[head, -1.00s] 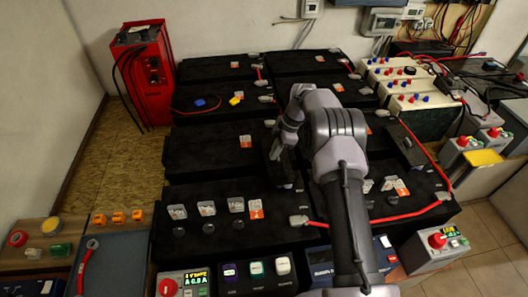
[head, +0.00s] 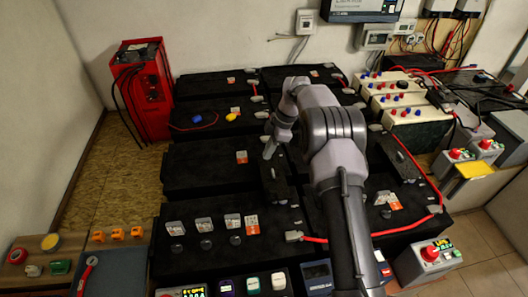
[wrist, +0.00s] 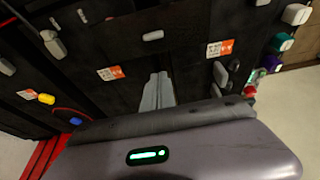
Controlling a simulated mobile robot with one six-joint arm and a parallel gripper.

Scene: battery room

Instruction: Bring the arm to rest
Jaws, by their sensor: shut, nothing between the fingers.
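My gripper (head: 269,150) hangs over the middle of the black battery blocks (head: 200,152) in the head view, at the end of my grey arm. In the wrist view its two grey fingers (wrist: 157,92) lie together with nothing between them, above the dark battery tops. I cannot tell how far the fingertips are above the surface.
A red charger unit (head: 145,90) stands at the back left. Cream boxes with red and blue terminals (head: 405,95) are at the back right. A red cable (head: 415,225) runs along the right batteries.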

